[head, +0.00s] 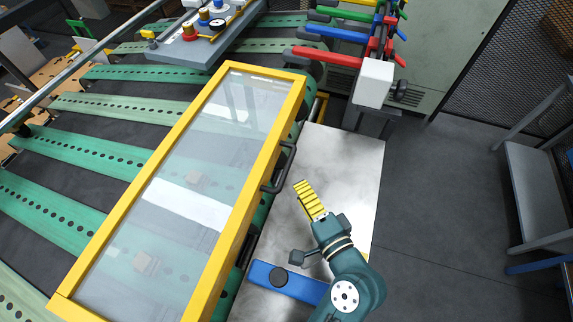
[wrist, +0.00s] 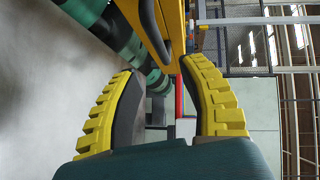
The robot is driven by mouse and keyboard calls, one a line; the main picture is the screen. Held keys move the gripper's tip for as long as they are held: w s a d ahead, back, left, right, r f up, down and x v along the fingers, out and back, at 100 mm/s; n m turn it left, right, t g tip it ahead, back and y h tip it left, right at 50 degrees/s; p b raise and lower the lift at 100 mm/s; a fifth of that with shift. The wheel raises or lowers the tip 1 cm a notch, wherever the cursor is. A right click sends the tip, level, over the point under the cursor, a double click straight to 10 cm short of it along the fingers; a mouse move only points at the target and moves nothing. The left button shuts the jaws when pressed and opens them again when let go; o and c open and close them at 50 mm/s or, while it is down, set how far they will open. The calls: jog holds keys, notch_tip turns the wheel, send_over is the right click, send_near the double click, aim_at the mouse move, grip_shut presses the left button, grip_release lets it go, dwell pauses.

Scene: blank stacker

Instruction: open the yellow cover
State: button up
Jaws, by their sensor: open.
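The yellow cover (head: 265,155) is a long yellow frame with a clear panel, lying over the green slatted bed in the head view. A dark handle (head: 281,167) sits on its right side. The cover's yellow edge (wrist: 150,35) and the dark handle (wrist: 152,30) also show in the wrist view, beyond the fingers. My gripper (head: 308,197) is just to the right of and below the handle in the head view, apart from it. In the wrist view its yellow ribbed fingers (wrist: 160,85) are spread, with nothing held between them.
A white table top (head: 345,175) lies under my gripper, with a blue bar (head: 285,280) at its near end. Coloured levers (head: 330,55) and a white block (head: 374,82) stand beyond. A grey panel with knobs (head: 195,48) is at the top. Open floor lies right.

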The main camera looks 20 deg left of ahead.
aim_at(287, 166)
jog(key=x, duration=0.9)
jog(key=shift+f, duration=0.1)
grip_shut()
